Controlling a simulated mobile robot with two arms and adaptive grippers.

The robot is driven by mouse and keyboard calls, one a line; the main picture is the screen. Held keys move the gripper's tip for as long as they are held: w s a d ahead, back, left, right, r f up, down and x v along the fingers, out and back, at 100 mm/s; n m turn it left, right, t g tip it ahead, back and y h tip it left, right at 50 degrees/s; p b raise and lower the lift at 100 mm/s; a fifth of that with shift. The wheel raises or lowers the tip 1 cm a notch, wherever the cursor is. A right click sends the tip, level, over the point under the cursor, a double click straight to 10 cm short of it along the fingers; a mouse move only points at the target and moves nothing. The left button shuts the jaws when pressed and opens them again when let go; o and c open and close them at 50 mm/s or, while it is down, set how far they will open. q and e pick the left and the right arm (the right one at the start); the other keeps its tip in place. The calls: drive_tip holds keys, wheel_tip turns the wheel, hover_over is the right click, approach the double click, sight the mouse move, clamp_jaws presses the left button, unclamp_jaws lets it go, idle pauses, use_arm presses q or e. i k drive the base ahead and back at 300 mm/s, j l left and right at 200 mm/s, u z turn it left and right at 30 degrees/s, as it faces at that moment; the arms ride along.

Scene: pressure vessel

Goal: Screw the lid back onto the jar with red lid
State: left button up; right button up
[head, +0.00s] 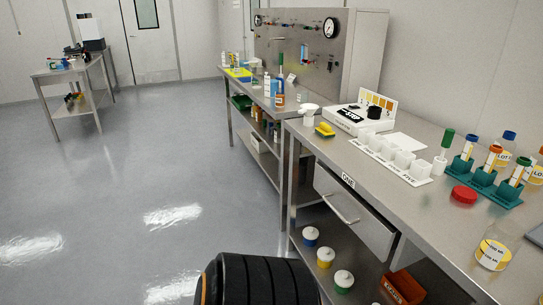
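A red lid (464,195) lies by itself on the steel bench at the right, in front of a green tube rack (484,184). A clear jar (496,246) with a yellow and white label stands near the bench's front edge, at the lower right. No lid shows on this jar. The red lid is apart from it, farther back and to the left. Neither of my grippers is in view.
Jars with blue lids (509,136) stand behind the rack. Bare bench lies left of the clear jar. Floor (140,180) is clear at left.

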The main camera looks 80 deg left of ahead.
sight(501, 241)
drive_tip(key=u, duration=1.3)
